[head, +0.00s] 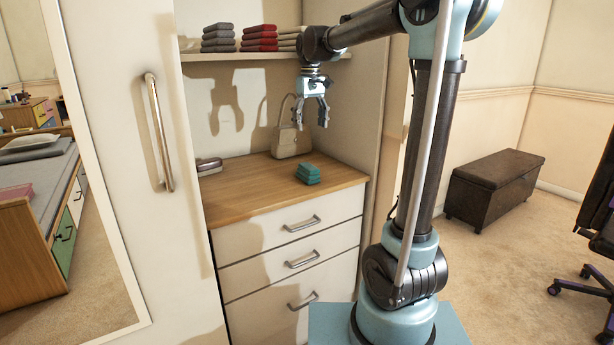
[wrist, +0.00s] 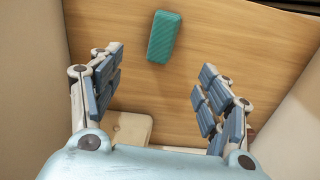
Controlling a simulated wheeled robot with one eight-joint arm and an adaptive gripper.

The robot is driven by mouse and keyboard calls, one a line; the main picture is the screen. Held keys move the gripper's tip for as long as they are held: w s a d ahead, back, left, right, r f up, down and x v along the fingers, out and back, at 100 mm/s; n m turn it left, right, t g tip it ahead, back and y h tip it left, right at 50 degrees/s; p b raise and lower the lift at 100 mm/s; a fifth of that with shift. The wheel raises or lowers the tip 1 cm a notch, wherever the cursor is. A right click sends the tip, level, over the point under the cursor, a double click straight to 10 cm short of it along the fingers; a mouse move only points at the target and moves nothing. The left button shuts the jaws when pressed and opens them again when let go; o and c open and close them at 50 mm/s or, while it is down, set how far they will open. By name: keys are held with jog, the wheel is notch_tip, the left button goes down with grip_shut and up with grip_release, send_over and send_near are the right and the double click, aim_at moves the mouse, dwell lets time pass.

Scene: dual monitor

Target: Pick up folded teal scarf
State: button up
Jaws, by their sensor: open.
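The folded teal scarf (head: 308,174) lies as a small stacked bundle on the wooden top of the drawer unit, near its front right part. In the wrist view the scarf (wrist: 165,37) is a teal rectangle beyond the fingertips, roughly centred between the fingers. My gripper (head: 312,110) hangs above the wooden top, pointing down, higher than the scarf and apart from it. In the wrist view my gripper (wrist: 160,85) has its two fingers spread wide with nothing between them.
A cream handbag (head: 291,142) stands behind the scarf on the wooden top (head: 240,190). A dark folded item (head: 208,165) lies at the left. A shelf (head: 250,56) above holds folded stacks. Closet walls close in both sides. A dark storage bench (head: 493,188) stands at right.

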aim_at(308, 166)
notch_tip(308, 166, down, 12)
jog(key=shift+a+f, duration=0.3)
jog(key=shift+f, duration=1.1)
jog(key=shift+a+f, duration=0.15)
jog(key=shift+f, duration=1.1)
jog(key=c, duration=1.2)
